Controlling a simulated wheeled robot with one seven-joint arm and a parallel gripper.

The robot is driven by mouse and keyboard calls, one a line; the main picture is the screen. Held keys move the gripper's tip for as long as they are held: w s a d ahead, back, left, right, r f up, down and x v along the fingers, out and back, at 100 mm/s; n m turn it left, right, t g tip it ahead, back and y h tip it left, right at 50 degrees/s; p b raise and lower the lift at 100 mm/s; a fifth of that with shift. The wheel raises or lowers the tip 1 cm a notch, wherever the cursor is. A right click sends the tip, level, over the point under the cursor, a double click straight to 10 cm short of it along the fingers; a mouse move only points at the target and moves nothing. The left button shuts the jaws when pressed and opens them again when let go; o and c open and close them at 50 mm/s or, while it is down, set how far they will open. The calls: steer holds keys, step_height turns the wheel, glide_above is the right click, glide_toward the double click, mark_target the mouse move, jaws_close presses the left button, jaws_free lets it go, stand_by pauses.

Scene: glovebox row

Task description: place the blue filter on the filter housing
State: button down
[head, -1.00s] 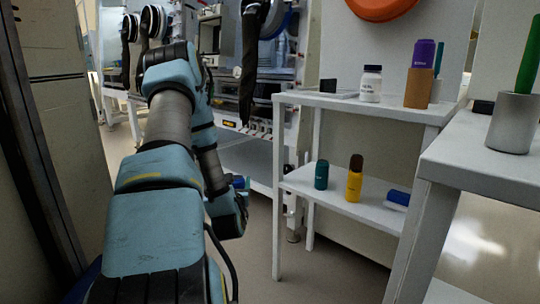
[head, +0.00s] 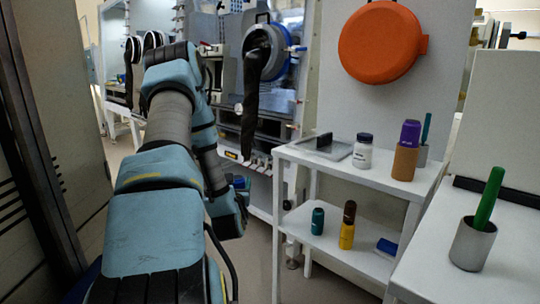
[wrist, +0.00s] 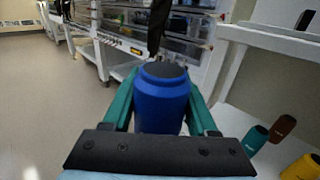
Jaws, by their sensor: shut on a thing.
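My gripper (wrist: 160,95) is shut on a blue filter (wrist: 161,104), a blue cylinder with a dark top, seen upright between the green fingers in the wrist view. In the head view my arm hides most of the gripper; a small bit of blue (head: 240,182) shows beside the arm. I cannot tell for sure which thing is the filter housing.
A white shelf stand (head: 312,158) holds a white jar (head: 363,152) and a purple-topped brown cylinder (head: 405,160) above, teal (head: 318,221) and yellow (head: 347,232) bottles below. A glovebox (head: 262,95) stands behind. A white table (head: 440,235) is at right. Floor shows at left.

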step_height(320, 180, up, 11)
steer(key=p, duration=0.9)
